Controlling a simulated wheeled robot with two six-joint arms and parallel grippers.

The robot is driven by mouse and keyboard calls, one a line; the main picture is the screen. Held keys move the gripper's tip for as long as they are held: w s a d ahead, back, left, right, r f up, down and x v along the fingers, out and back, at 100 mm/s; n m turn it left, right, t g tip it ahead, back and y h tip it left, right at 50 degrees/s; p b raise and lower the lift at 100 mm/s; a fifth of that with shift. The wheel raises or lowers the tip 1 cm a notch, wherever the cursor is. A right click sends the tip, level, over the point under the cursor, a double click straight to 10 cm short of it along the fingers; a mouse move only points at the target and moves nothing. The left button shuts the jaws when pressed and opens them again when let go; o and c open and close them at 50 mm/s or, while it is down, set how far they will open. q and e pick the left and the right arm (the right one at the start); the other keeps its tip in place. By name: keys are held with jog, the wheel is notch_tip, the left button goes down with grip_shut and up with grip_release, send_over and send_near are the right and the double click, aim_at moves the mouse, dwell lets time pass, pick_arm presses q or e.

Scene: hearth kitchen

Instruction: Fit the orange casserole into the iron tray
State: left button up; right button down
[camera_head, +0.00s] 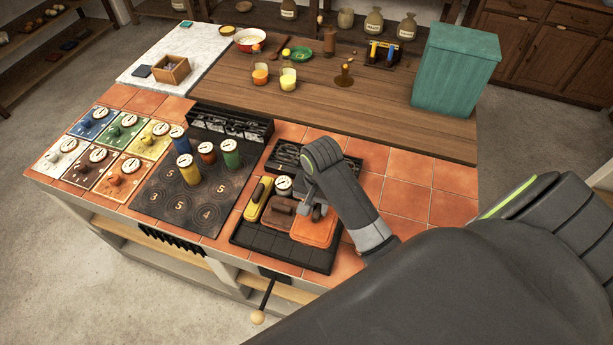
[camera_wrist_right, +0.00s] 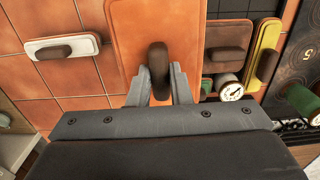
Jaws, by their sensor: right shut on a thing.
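The iron tray (camera_head: 280,248) is a dark, flat tray at the front of the tiled counter. A yellow casserole (camera_head: 257,198) and a brown casserole (camera_head: 279,212) sit side by side in it. The orange casserole (camera_head: 317,232) is at the tray's right part, beside the brown one. My right gripper (camera_head: 312,212) is shut on its dark handle, which stands between the fingers in the wrist view (camera_wrist_right: 158,85). The orange lid (camera_wrist_right: 125,40) looks larger than its neighbours there, as if held higher. Whether its base touches the tray is hidden. My left gripper is not in view.
A small gauge jar (camera_head: 283,185) stands behind the brown casserole. Several coloured canisters (camera_head: 208,155) stand on the dark numbered plate to the left. A white lidded piece (camera_wrist_right: 62,48) lies on the tiles, seen in the wrist view. Tiles at right (camera_head: 405,195) are clear.

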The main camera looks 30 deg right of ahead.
aim_at(318, 226)
jog(key=f, duration=0.4)
jog(key=shift+s+f+p, duration=0.3)
jog(key=shift+s+p, duration=0.05)
jog(key=shift+s, duration=0.05)
jog(key=shift+w+f, duration=0.15)
jog(key=shift+f, duration=0.4)
notch_tip(318, 226, down, 3)
jog(key=shift+r+p, duration=0.1)
jog(key=shift+p, duration=0.25)
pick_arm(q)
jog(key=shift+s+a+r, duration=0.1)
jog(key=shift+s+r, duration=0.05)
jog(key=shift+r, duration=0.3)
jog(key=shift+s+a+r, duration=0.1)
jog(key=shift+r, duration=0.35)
pick_arm(e)
jog(key=shift+f, duration=0.5)
jog(key=shift+f, duration=0.15)
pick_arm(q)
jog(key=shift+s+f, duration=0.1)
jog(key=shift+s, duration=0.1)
pick_arm(e)
jog(key=c, duration=1.3)
grip_release()
